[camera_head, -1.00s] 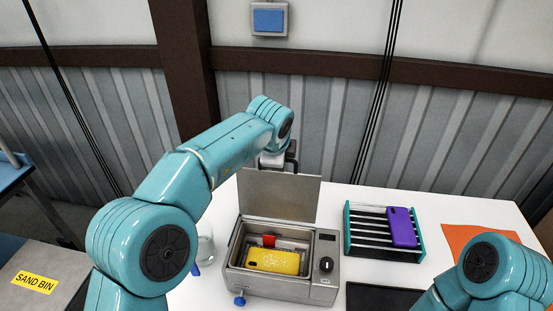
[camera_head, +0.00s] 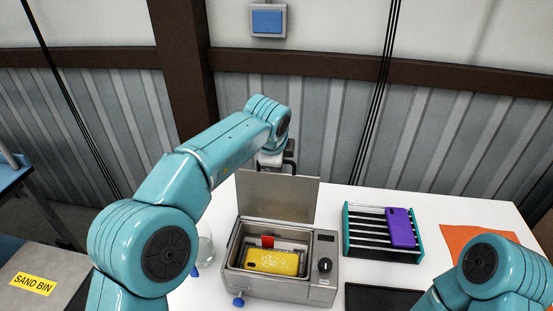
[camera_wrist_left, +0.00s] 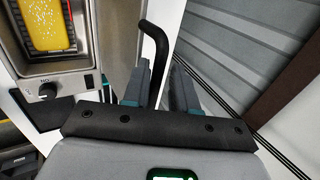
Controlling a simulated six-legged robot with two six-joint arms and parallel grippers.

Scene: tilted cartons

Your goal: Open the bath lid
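The bath (camera_head: 325,291) is a grey metal box on the white table, with a yellow phone (camera_head: 272,262) inside. Its lid (camera_head: 278,197) stands upright at the back edge, leaving the bath open. My left gripper (camera_head: 276,160) is behind the top of the lid, partly hidden by my arm. In the left wrist view, the two fingers (camera_wrist_left: 161,82) stand apart on either side of the lid's black bent handle (camera_wrist_left: 154,38), with a small gap visible. The bath's corner and yellow phone (camera_wrist_left: 50,24) show at upper left. My right gripper is out of view; only its arm shows.
A rack (camera_head: 382,244) with a purple phone (camera_head: 401,227) stands right of the bath. A dark tray (camera_head: 382,299) and an orange sheet (camera_head: 468,238) lie nearby. A glass beaker (camera_head: 205,248) stands left of the bath. A corrugated wall is behind.

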